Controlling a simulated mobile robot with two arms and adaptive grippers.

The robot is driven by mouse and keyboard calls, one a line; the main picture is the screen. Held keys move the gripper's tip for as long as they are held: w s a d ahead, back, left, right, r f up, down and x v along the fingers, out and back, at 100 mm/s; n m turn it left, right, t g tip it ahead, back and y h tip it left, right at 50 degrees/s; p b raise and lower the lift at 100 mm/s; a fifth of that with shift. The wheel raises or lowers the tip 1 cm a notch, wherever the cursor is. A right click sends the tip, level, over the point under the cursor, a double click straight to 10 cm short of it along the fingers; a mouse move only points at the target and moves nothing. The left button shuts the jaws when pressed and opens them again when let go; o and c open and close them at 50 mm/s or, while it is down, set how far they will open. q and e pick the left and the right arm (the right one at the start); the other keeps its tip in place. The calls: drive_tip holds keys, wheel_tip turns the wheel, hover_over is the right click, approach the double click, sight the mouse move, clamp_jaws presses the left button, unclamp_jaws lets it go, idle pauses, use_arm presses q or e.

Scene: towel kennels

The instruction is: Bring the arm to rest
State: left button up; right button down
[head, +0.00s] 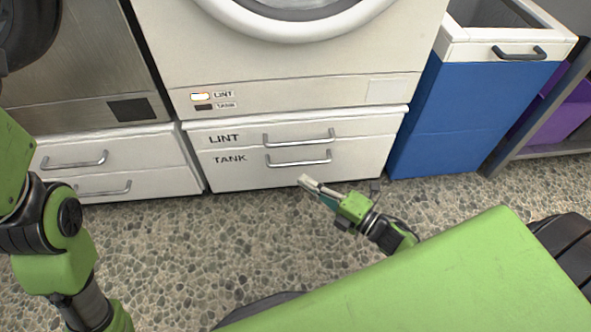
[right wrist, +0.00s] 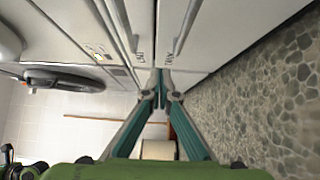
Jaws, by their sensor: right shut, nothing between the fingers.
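My right gripper (head: 306,183) is low in front of the white drawer unit (head: 240,178). Its fingers are together with nothing between them, and its tips point toward the drawer fronts. In the right wrist view the two teal fingers (right wrist: 160,82) meet at the tips, with drawer faces and handles beyond them. My green and black left arm rises along the left edge of the head view, but its gripper is not to be seen.
The LINT drawer handle (head: 298,138) and TANK drawer handle (head: 299,158) sit under a white machine (head: 285,70); both drawers look shut. A blue bin (head: 455,110) with a white top stands at the right. The pebbled floor (head: 190,250) is clear between the drawers and my base.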

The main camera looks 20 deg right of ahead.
drive_tip(key=shift+s+d, duration=0.25)
drive_tip(key=shift+s, duration=0.15)
